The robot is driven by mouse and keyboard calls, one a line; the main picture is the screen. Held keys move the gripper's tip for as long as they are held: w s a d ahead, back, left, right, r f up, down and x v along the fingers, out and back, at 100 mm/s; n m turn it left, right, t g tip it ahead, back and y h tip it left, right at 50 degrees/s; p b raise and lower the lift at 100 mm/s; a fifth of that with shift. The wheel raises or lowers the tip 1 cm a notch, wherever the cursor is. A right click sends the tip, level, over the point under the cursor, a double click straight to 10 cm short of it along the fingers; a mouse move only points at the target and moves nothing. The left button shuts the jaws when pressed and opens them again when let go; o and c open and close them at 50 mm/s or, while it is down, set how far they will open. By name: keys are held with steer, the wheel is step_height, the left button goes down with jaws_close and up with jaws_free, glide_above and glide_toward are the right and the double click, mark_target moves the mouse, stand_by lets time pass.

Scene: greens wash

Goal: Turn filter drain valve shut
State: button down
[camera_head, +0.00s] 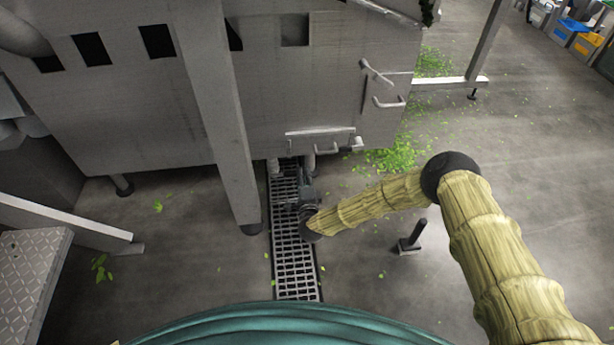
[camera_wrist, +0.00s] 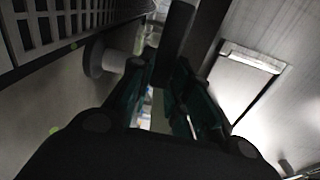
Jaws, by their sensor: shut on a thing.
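My gripper (camera_head: 308,192) is low under the grey washing machine's lower edge, just over the floor drain grate. In the wrist view its dark green fingers (camera_wrist: 165,82) are closed around a dark bar (camera_wrist: 175,42), which looks like the handle of the drain valve. The valve body is mostly hidden by my gripper and arm in the head view, and I cannot make out the handle's angle there. A short pipe (camera_head: 309,160) comes down from the machine just above the gripper.
The slotted drain grate (camera_head: 296,262) runs toward me under the gripper. A support leg (camera_head: 222,130) stands left of it. Green leaf scraps (camera_head: 395,158) litter the floor. Open floor lies to the right.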

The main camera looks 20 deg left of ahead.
steer(key=shift+f, duration=0.1)
steer(key=c, duration=1.3)
jaws_free()
steer(key=v, duration=1.2)
